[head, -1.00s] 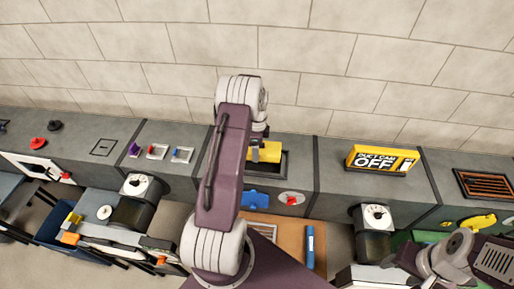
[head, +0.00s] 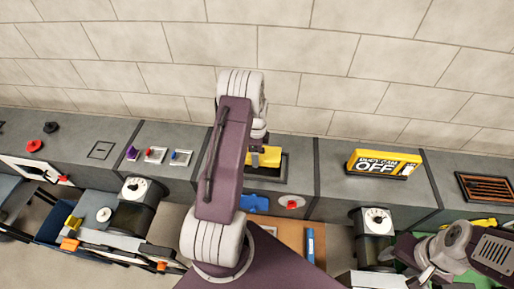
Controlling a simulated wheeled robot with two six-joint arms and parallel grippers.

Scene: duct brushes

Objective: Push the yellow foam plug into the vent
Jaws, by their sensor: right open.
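The yellow foam plug (head: 267,157) sits at a dark rectangular vent opening (head: 284,169) in the grey duct, right of my raised forearm. Its left side is partly covered, and I cannot tell how deep it sits. My left arm stands in the middle, and its gripper (head: 259,146) is mostly hidden behind the forearm, close by the plug. I cannot see its fingers well enough to tell open from shut. My right gripper (head: 428,274) is at the lower right, open and empty, far from the plug.
A yellow "duct cam off" sign (head: 383,162) stands on the duct to the right. An orange-brown grille (head: 486,187) is at the far right. A blue item (head: 254,202) and a red knob (head: 291,204) are below the vent.

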